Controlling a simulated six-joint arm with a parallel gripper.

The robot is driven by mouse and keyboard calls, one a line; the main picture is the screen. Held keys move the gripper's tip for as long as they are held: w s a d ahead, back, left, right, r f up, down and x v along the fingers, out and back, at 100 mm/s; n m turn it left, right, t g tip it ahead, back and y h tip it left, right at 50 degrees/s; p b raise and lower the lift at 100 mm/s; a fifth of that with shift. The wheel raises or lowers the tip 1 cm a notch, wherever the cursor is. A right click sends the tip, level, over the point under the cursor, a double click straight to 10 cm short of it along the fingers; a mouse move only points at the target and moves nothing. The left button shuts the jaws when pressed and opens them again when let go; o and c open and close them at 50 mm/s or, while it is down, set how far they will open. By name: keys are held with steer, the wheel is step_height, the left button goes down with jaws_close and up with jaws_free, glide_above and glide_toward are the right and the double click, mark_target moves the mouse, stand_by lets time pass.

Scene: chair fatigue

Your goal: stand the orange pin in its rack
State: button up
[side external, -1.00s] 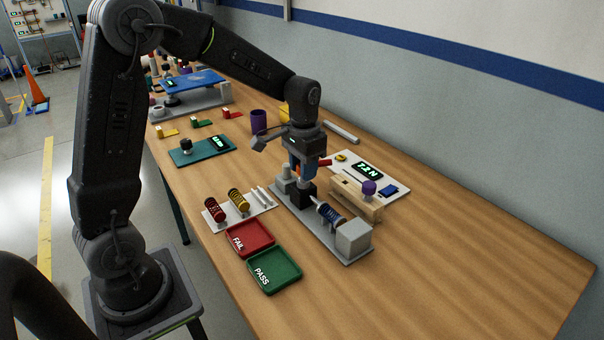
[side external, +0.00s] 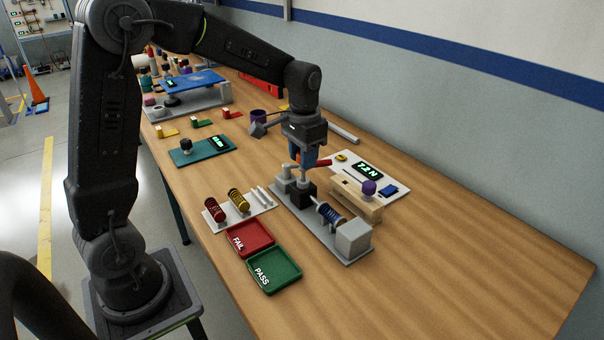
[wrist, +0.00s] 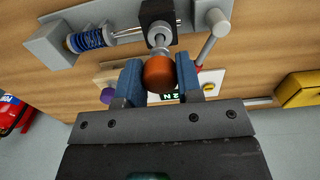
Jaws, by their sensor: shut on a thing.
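The orange pin (wrist: 159,74) shows its round orange head and a metal shank in the wrist view. My gripper (side external: 308,164) is shut on the head, between its blue fingers (wrist: 160,78). The shank points at a black block (side external: 302,190) on the grey fixture plate; I cannot tell whether its tip is still in the block. In the side view the fingers hide most of the pin. A wooden block (side external: 343,197) with a purple-headed pin (side external: 369,187) stands right of the fixture; it looks like the rack. Its free places are not clear.
The fixture also holds a blue spring (side external: 331,215), a grey end block (side external: 354,238) and a white post. A red-handled lever (side external: 324,162) is close to my fingers. The red FAIL tray (side external: 262,248) and green PASS tray (side external: 289,287) lie in front. The right of the table is clear.

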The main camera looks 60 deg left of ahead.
steer(key=shift+r, duration=1.35)
steer(key=shift+r, duration=2)
steer(key=shift+r, duration=0.1)
steer(key=shift+r, duration=2.9)
steer(key=shift+w, duration=0.1)
steer(key=w+d+f, duration=0.1)
steer(key=w+d, duration=0.3)
steer(key=w, duration=0.5)
steer(key=shift+w+f, duration=0.15)
steer(key=shift+f, duration=0.25)
steer(key=shift+f, duration=2.35)
